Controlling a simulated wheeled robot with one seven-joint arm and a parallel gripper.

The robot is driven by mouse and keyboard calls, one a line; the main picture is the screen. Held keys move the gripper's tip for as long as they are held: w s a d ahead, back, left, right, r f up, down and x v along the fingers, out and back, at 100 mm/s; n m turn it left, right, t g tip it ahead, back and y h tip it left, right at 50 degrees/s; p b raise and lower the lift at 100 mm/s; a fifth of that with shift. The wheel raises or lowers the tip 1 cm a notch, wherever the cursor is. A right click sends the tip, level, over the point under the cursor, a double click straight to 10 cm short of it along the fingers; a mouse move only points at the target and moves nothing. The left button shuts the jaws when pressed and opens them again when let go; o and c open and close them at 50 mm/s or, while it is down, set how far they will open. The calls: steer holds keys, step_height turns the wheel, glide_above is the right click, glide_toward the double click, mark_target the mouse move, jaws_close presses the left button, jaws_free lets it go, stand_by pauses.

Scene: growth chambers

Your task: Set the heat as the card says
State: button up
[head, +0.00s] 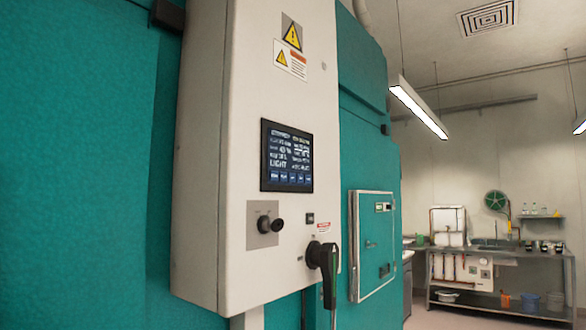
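A white control cabinet (255,80) hangs on the teal wall and fills the middle of the head view. Its lit dark screen (286,157) shows rows of text too small to read surely. Below it, a grey plate (258,240) carries a dark round knob (265,223), with a black knob-like part (278,226) at its right. A large black handle (323,262) sits at the cabinet's lower right, its lever pointing down. I cannot pick out a card or a control marked for heat. My gripper is not in view.
A small teal door with a pale frame (372,245) is right of the cabinet. Yellow warning signs (292,33) are above the screen. A metal bench (500,252) with bottles and tubs stands far right. Some floor shows before it.

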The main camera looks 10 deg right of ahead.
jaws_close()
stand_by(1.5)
